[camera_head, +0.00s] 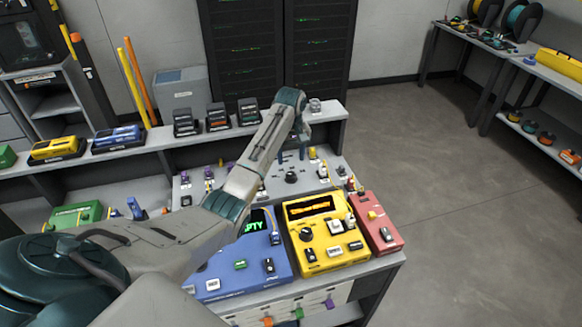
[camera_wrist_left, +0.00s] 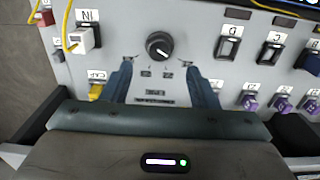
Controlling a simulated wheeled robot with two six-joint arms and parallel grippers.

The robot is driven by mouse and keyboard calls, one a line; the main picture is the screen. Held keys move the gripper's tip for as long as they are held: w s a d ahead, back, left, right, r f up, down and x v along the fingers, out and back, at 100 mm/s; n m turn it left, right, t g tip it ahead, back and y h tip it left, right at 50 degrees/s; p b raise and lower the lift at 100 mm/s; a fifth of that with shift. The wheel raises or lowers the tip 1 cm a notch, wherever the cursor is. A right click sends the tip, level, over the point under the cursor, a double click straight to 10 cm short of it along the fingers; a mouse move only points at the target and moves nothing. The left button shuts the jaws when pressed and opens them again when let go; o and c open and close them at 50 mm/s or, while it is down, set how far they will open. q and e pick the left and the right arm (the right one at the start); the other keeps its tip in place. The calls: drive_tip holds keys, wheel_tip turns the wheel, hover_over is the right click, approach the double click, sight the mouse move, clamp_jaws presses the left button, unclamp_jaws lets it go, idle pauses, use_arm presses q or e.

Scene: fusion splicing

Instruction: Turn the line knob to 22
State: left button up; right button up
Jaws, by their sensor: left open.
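A round black knob (camera_head: 291,177) with a light pointer mark sits on the grey sloped panel (camera_head: 271,187). It also shows in the left wrist view (camera_wrist_left: 159,45). I cannot read its setting, and the small labels under it are too blurred to tell whether it is the line knob. My left gripper (camera_head: 292,157) is open and empty over the panel, close to the knob. In the left wrist view its blue-grey fingers (camera_wrist_left: 157,64) lie apart on either side, just short of the knob, with no visible contact. My right gripper is not in view.
A blue device (camera_head: 240,265), a yellow device (camera_head: 326,252) with its own black knob (camera_head: 306,234), and a red box (camera_head: 379,225) stand in front of the panel. In the left wrist view, a white plug with a yellow cable (camera_wrist_left: 82,40) and black switches (camera_wrist_left: 270,52) flank the knob.

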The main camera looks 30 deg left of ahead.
sight(291, 174)
use_arm(q)
wheel_tip(291, 174, down, 6)
drive_tip(key=shift+w+f+p, duration=0.1)
drive_tip(key=shift+p, duration=0.6)
drive_tip(key=shift+f, duration=0.6)
drive_tip(key=c, duration=0.9)
drive_tip(key=shift+c, duration=0.4)
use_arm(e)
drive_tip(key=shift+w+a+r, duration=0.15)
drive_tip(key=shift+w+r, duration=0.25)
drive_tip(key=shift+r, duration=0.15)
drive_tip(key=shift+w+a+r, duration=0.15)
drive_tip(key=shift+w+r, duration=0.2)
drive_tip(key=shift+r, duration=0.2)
